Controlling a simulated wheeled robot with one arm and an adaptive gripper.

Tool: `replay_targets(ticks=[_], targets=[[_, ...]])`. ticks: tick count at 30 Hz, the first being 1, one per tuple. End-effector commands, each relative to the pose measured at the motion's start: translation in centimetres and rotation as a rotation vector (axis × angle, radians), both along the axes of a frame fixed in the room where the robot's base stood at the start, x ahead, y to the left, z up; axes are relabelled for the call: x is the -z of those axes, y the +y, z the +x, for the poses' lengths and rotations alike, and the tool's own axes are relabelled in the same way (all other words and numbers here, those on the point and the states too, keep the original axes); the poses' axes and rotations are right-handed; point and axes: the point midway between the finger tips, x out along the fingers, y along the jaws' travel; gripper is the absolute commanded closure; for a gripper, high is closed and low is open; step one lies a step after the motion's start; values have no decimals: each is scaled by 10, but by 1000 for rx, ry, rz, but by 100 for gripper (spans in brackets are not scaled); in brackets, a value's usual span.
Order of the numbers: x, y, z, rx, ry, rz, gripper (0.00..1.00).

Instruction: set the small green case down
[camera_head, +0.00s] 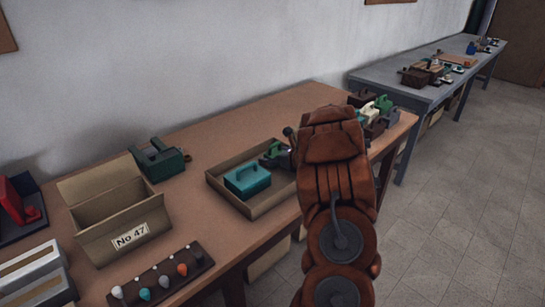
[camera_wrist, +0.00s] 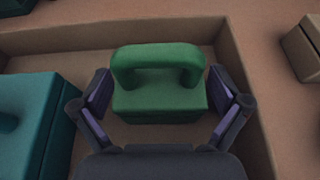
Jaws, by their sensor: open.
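The small green case (camera_wrist: 160,98), with a thick arched handle, stands upright in the shallow open cardboard tray (camera_wrist: 60,38) in the wrist view. My gripper (camera_wrist: 163,100) is open, with one finger on each side of the case and a small gap showing on both sides. In the head view the case (camera_head: 273,150) is partly hidden by my arm at the right end of the tray (camera_head: 222,190). My fingers are mostly hidden there.
A teal case (camera_head: 247,179) stands in the tray, left of the green one. Left of the tray are a box marked No 47 (camera_head: 108,212), a dark green machine (camera_head: 158,159) and a rack of coloured knobs (camera_head: 160,277). Several cases (camera_head: 375,110) crowd the table's far right end.

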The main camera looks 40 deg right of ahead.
Motion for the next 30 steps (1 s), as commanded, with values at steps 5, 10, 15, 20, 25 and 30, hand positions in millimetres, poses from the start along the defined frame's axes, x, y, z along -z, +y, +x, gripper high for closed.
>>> replay_targets(ticks=[5, 10, 15, 20, 25, 30], targets=[[0, 0, 0, 0, 0, 0, 0], [-2, 0, 0, 0, 0, 0, 0], [-6, -1, -11, 2, 1, -2, 0], [-13, 0, -31, 2, 1, -1, 0], [-23, -1, -54, 4, 1, -4, 0], [-33, 0, -77, 3, 1, -3, 0]])
